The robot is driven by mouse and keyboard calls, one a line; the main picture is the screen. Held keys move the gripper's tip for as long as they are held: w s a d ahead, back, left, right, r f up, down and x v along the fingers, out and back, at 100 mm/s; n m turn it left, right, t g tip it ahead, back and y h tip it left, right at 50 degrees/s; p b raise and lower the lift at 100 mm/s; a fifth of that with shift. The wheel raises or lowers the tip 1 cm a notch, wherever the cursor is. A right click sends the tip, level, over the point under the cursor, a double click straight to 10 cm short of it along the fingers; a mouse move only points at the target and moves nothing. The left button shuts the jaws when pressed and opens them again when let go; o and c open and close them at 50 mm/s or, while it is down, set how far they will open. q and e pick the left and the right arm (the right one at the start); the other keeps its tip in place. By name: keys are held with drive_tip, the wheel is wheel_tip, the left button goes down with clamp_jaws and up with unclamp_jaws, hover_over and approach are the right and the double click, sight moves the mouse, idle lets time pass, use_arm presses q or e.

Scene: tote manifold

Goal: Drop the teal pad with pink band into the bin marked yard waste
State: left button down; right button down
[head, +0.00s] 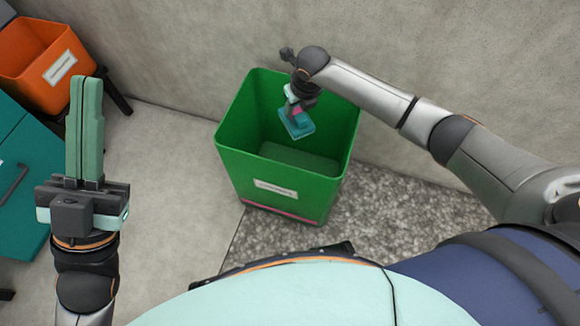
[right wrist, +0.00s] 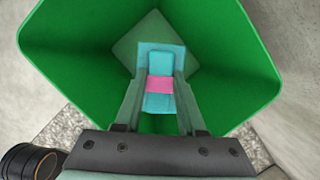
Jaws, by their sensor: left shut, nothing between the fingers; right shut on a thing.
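The teal pad with pink band (head: 298,125) is held by my right gripper (head: 295,108) over the opening of the green bin. In the right wrist view the pad (right wrist: 160,98) sits between the two fingers of the right gripper (right wrist: 159,90), its pink band across it. The green bin (head: 232,155) stands upright with a white label on its front; the lettering is too small to read. Its walls (right wrist: 75,40) surround the pad in the right wrist view, and its floor shows below. My left gripper (head: 85,130) is shut and empty, pointing up at the left.
An orange bin (head: 35,75) with a white label stands on a dark stand at the upper left. A teal cabinet (head: 30,165) with a handle is at the left edge. A plain wall (head: 200,40) is behind the green bin. Bare floor (head: 170,180) lies left of it.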

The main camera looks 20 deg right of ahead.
drive_tip(key=shift+c, duration=2.1)
unclamp_jaws()
use_arm(q)
wheel_tip(320, 180, up, 5)
drive_tip(key=p, duration=0.5)
drive_tip(key=w+a+f+n+y, duration=0.1)
drive_tip(key=w+f+n+y, duration=0.2)
drive_tip(key=f+y, duration=0.1)
drive_tip(key=shift+w+f+y+p, duration=0.35)
drive_tip(key=shift+f+y, duration=0.05)
drive_tip(key=shift+f, duration=0.2)
use_arm(e)
drive_tip(key=v, duration=1.2)
drive_tip(key=shift+r, duration=0.2)
drive_tip(key=shift+s, duration=0.1)
